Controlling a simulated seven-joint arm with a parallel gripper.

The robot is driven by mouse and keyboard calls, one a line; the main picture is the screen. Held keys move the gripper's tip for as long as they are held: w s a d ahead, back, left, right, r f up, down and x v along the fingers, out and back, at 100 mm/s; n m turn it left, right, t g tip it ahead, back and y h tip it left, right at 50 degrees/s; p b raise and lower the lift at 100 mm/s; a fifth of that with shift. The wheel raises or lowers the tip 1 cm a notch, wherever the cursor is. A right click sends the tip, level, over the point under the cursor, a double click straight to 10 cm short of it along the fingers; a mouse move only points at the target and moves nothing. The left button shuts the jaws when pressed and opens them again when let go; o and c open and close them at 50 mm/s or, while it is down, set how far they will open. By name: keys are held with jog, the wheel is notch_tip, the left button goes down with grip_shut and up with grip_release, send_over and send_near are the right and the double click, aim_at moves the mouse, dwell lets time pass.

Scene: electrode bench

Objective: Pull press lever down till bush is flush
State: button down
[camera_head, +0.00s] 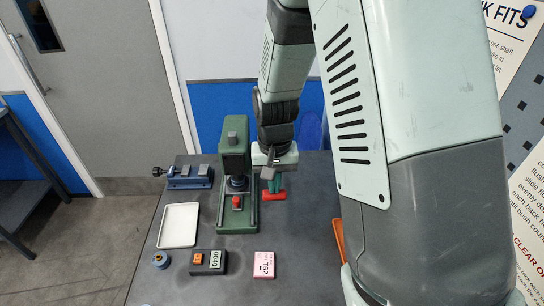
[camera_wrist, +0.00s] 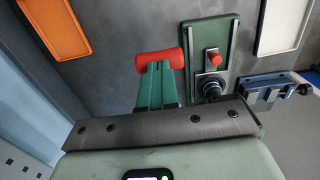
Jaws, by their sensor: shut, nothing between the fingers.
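The green press (camera_head: 231,160) stands on the bench; its base (camera_wrist: 190,30) shows in the wrist view. A red cylindrical handle (camera_head: 278,196), seemingly the lever's grip, is right of the press; it also shows in the wrist view (camera_wrist: 150,62). My gripper (camera_head: 272,186) is shut, its teal fingertips (camera_wrist: 160,68) at the red handle, seemingly touching it but not around it. A small red piece (camera_head: 237,202) sits at the front of the press base. A round metal part (camera_wrist: 210,86) is under the press head. I cannot make out the bush or whether it is flush.
A blue vise (camera_head: 188,177) and a white tray (camera_head: 179,226) are left of the press. A black display box (camera_head: 208,262), pink block (camera_head: 265,265) and blue spool (camera_head: 160,261) stand in front. An orange tray (camera_wrist: 56,27) is off to the right, partly behind my arm.

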jog(key=shift+f, duration=0.2)
jog(key=shift+w+f, duration=0.15)
jog(key=shift+f, duration=1.3)
jog(key=shift+w+f, duration=0.2)
jog(key=shift+f, duration=0.5)
jog(key=shift+w+f, duration=0.15)
jog(key=shift+f, duration=0.6)
jog(key=shift+w+f, duration=0.3)
jog(key=shift+f, duration=0.35)
jog(key=shift+w+f, duration=0.25)
jog(key=shift+f, duration=0.5)
